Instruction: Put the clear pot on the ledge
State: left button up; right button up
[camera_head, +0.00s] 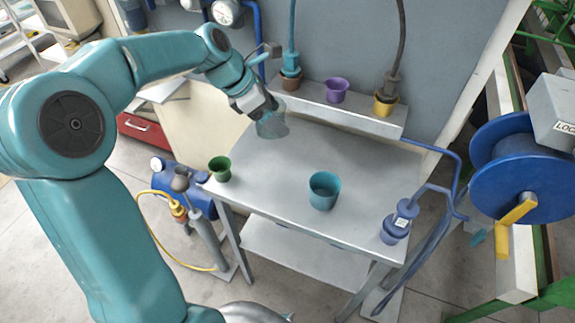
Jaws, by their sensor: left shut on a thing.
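The clear pot (271,125) is see-through and hangs under my left gripper (260,107), which is shut on it near its rim. The pot appears in front of the left end of the ledge (310,99), over the back left of the table; its exact height above the table is hard to tell. The ledge is a pale raised shelf along the back of the table. A brown pot (291,82), a purple pot (337,90) and a yellow pot (384,105) stand on it. My right gripper is not in view.
On the grey table (270,170) stand a green pot (219,169) at left, a teal pot (323,191) at front middle and a blue pot (394,230) at right with a hose-like item in it. A blue reel (490,170) stands beyond the right edge.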

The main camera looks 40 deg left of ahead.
pick_arm(q)
notch_tip(320, 180, down, 15)
jog(key=shift+s+r+b, duration=0.1)
jog(key=shift+r+b, duration=0.1)
jog(key=shift+b, duration=0.65)
jog(key=shift+f, duration=0.15)
jog(key=shift+f, duration=0.15)
jog(key=o, duration=0.9)
